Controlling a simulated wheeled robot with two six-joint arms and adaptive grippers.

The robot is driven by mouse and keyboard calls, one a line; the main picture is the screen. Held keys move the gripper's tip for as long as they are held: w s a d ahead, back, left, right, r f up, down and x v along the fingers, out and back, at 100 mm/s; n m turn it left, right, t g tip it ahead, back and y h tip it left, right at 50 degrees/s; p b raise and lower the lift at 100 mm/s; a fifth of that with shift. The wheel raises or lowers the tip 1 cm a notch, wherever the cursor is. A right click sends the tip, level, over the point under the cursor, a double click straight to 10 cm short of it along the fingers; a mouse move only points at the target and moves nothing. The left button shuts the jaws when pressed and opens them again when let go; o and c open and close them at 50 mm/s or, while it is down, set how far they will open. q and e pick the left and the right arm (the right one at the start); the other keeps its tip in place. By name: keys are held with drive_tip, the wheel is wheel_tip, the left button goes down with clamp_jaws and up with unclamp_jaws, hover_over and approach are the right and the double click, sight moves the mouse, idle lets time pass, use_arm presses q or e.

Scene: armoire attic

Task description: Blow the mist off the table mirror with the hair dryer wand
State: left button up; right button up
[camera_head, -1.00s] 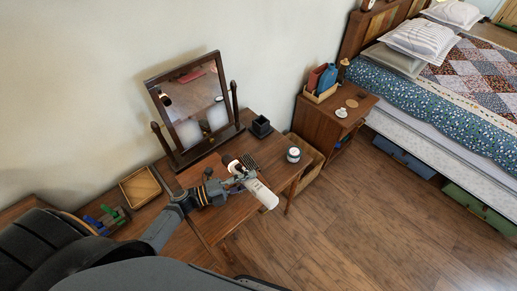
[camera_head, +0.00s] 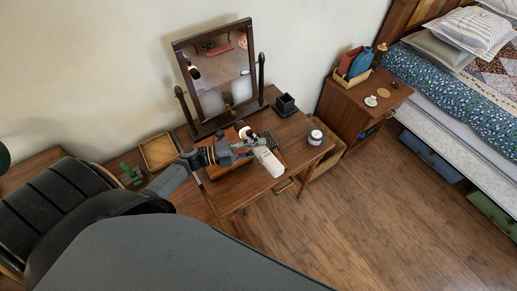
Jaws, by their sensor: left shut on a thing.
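The table mirror (camera_head: 205,65) stands tilted in a dark wooden frame between two posts at the back of the dressing table. Whitish patches, which look like mist, show in the lower part of its glass. My left gripper (camera_head: 248,149) is over the table in front of the mirror, shut on the hair dryer wand (camera_head: 267,161). The wand has a pale body pointing toward the table's front and a dark reddish-brown end nearer the mirror. The gripper hides part of the wand. My right gripper is not in view.
On the dressing table (camera_head: 222,184) are a wooden tray (camera_head: 158,151), a dark square holder (camera_head: 286,105), a comb-like dark item (camera_head: 267,137) and a white jar (camera_head: 315,136). A nightstand (camera_head: 350,108) and bed stand right. Open floor (camera_head: 370,210) lies in front.

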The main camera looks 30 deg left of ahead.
use_arm(q)
drive_tip(key=shift+w+d+b, duration=0.15)
drive_tip(key=shift+w+d, duration=0.3)
drive_tip(key=shift+w, duration=0.25)
drive_tip(key=shift+w+d+b, duration=0.1)
drive_tip(key=shift+w+d, duration=0.3)
drive_tip(key=shift+w, duration=0.35)
drive_tip(key=shift+w+d+b, duration=0.15)
drive_tip(key=shift+w+d, duration=0.3)
drive_tip(key=shift+w, duration=0.25)
